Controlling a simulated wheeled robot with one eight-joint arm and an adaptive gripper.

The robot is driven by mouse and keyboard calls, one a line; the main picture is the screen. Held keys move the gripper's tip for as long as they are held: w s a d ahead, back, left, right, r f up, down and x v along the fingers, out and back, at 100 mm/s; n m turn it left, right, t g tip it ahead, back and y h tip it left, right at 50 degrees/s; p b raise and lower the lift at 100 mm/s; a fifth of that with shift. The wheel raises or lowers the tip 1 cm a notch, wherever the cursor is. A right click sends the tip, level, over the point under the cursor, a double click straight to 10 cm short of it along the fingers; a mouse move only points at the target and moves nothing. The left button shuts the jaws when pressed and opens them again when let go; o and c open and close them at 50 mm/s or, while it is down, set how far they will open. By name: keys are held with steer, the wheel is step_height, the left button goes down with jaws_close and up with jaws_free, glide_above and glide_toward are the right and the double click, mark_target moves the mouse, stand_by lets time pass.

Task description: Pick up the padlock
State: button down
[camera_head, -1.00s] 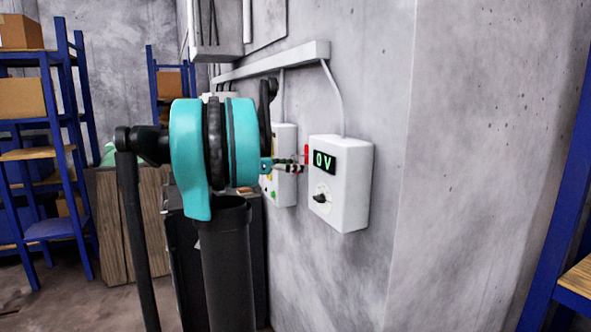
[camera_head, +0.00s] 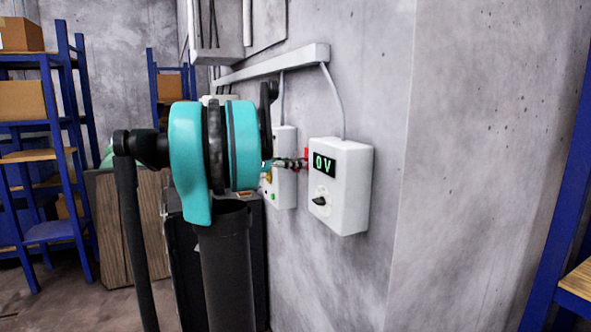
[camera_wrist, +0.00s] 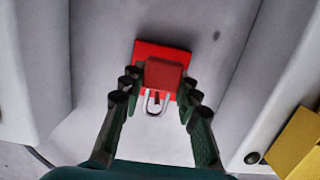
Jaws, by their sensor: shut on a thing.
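The padlock (camera_wrist: 164,73) is a small red block with a pale metal shackle, seen in the wrist view between my fingertips. Its shackle points toward my palm. A red plate (camera_wrist: 150,48) on the wall shows just behind the padlock; I cannot tell whether they touch. My gripper (camera_wrist: 160,80) is shut on the padlock, one dark finger on each side. In the head view my gripper (camera_head: 291,163) reaches the gap between two white wall boxes, beside the red plate (camera_head: 307,155). The padlock cannot be made out clearly there.
A white box (camera_head: 340,185) with a green "0 V" display and a black knob is close on the right. Another white box (camera_head: 284,178) with buttons is on the left. A yellow item (camera_wrist: 297,150) shows at lower right in the wrist view. Blue shelves (camera_head: 68,110) stand farther left.

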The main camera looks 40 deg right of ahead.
steer(key=f+v, duration=0.2)
steer(key=v, duration=1.5)
steer(key=shift+w+a+f, duration=0.15)
steer(key=shift+a+f, duration=0.3)
steer(key=shift+a, duration=0.1)
steer(key=shift+d, duration=0.1)
